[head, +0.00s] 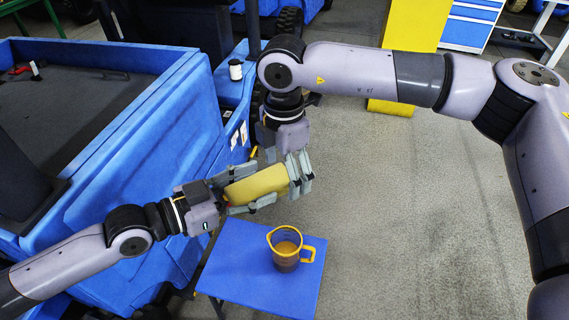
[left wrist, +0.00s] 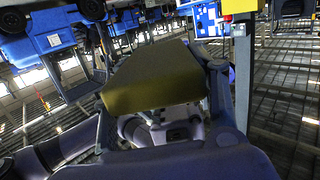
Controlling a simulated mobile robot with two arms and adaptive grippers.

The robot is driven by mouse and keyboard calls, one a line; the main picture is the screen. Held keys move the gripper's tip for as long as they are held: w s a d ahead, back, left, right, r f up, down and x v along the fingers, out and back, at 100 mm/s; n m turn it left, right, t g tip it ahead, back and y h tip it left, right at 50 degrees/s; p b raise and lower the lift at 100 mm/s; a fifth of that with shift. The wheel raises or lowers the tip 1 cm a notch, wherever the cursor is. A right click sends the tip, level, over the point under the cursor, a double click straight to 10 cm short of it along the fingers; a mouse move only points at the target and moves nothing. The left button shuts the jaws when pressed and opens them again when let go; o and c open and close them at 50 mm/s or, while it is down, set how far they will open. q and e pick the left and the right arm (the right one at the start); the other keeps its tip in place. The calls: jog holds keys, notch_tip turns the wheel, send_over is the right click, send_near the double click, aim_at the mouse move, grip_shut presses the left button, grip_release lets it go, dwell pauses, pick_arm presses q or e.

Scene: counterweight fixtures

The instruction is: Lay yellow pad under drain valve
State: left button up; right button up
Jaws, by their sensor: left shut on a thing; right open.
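The yellow pad (head: 257,185) is in the middle of the head view, above the floor beside the blue machine. My left gripper (head: 262,184) is shut on it, with one finger along each long side. The pad fills the middle of the left wrist view (left wrist: 155,82). My right gripper (head: 300,172) is open at the pad's right end; I cannot tell whether its fingers touch the pad. A small yellow part (head: 254,152) shows low on the machine's side, just above the pad; I cannot tell whether it is the drain valve.
The blue machine (head: 150,140) stands on the left, with a white-topped black cap (head: 235,69) on it. A blue table (head: 240,262) below the pad bears a jug of amber liquid (head: 286,250). A yellow post (head: 415,25) stands at the back. Grey floor (head: 420,210) on the right is clear.

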jog(key=shift+c, duration=0.2)
jog(key=c, duration=1.2)
pick_arm(q)
jog(key=o, duration=1)
jog(key=shift+a, duration=0.15)
